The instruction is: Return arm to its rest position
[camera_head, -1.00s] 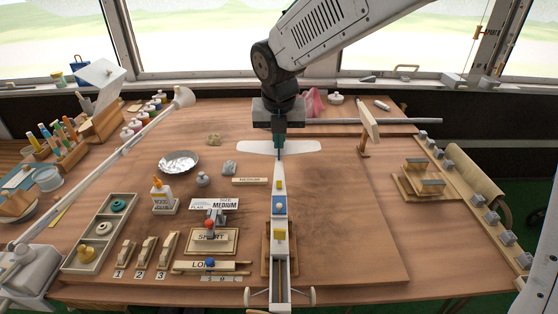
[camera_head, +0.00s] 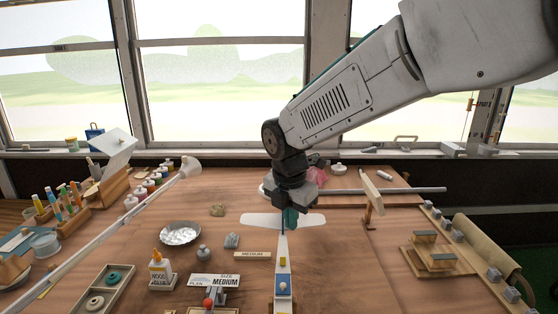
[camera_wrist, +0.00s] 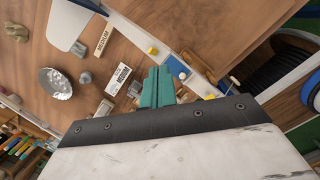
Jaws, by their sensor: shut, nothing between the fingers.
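My gripper (camera_head: 290,222) hangs over the far part of the workbench in the head view, just above the white wing piece (camera_head: 262,219) of a model plane. Its teal fingers are shut with nothing between them; they also show in the wrist view (camera_wrist: 157,88). The white fuselage (camera_head: 283,268) runs toward the front of the bench, with a yellow block (camera_head: 283,261) and a blue block (camera_head: 283,286) on it. From the head view I cannot tell the exact gap between fingertips and plane.
A lamp arm (camera_head: 110,229) crosses the left side. A wooden stand (camera_head: 371,200) and a long rod (camera_head: 395,190) are at right. The bench between plane and right-hand rail is mostly clear.

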